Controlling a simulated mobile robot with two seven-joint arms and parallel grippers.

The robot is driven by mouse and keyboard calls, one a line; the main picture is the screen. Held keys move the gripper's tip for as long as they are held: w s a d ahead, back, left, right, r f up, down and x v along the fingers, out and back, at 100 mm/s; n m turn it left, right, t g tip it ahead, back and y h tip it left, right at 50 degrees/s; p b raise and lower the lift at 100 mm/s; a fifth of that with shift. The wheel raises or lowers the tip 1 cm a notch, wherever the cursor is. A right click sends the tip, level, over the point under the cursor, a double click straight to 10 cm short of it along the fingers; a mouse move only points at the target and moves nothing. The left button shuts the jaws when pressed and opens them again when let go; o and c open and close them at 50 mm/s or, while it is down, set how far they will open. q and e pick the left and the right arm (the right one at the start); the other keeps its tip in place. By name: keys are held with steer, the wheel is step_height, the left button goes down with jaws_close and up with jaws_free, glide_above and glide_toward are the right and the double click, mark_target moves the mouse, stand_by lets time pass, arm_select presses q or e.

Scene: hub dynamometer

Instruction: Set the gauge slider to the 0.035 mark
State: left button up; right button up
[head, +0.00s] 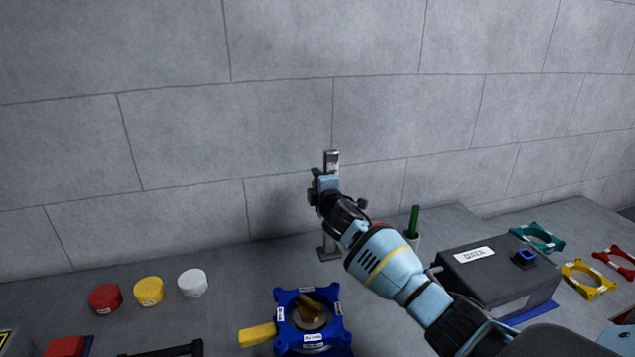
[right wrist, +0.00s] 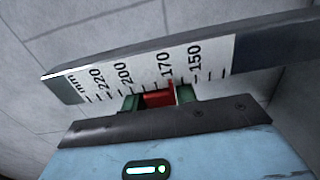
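The gauge is an upright post (head: 332,158) on a small foot near the wall, partly hidden by my right arm. In the right wrist view its white scale (right wrist: 143,65) reads mm, 220, 200, 170 and 150; no 0.035 mark shows. The red slider (right wrist: 157,97) sits at the scale's edge near the 170 label. My right gripper (head: 325,178) is at the upper part of the post. In the right wrist view its green fingertips (right wrist: 160,97) lie close against both sides of the slider and look shut on it. My left gripper is not in view.
Red (head: 105,298), yellow (head: 149,291) and white (head: 192,283) round pieces stand at left. A blue fixture (head: 335,335) with a yellow handle is at front centre. Right of my arm are a green rod (head: 413,221), a dark box (head: 500,278) and coloured frames.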

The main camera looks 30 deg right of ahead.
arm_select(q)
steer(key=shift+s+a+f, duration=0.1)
arm_select(e)
steer(key=o, duration=0.3)
steer(key=shift+s+a+r, duration=0.1)
steer(key=shift+s, duration=0.45)
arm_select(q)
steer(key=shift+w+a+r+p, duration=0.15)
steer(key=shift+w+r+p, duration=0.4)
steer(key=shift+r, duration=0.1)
arm_select(e)
steer(key=shift+v, duration=3.35)
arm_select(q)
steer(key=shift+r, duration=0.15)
